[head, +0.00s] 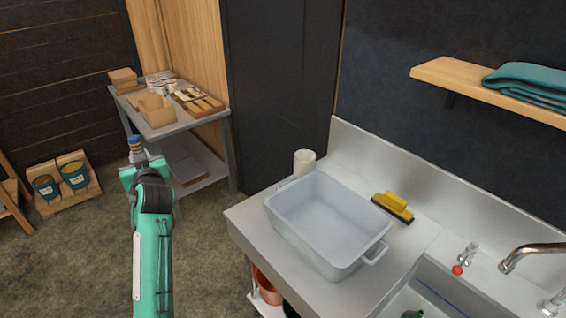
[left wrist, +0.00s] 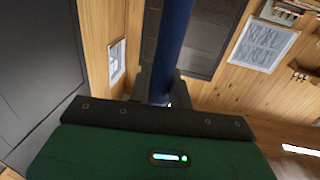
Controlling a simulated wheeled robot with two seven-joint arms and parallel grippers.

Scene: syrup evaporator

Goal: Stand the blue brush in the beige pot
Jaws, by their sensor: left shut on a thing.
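My left gripper (head: 140,163) is raised at the left of the head view, out over the floor and well apart from the counter. It is shut on the blue brush (head: 136,143), whose blue and tan end shows above the jaws. In the left wrist view the blue handle (left wrist: 173,45) runs up from between the fingers (left wrist: 158,90). The rest of the brush is hidden by the gripper. A cream-beige pot (head: 304,162) stands upright on the counter, behind the grey basin's left corner. My right gripper is not in view.
The grey basin (head: 315,225) fills much of the steel counter (head: 250,222), close to the pot. A yellow squeegee (head: 394,204) lies right of it, before the sink and tap (head: 530,252). A side table (head: 180,126) with boxes stands at the back left. Buckets (head: 74,176) stand far left.

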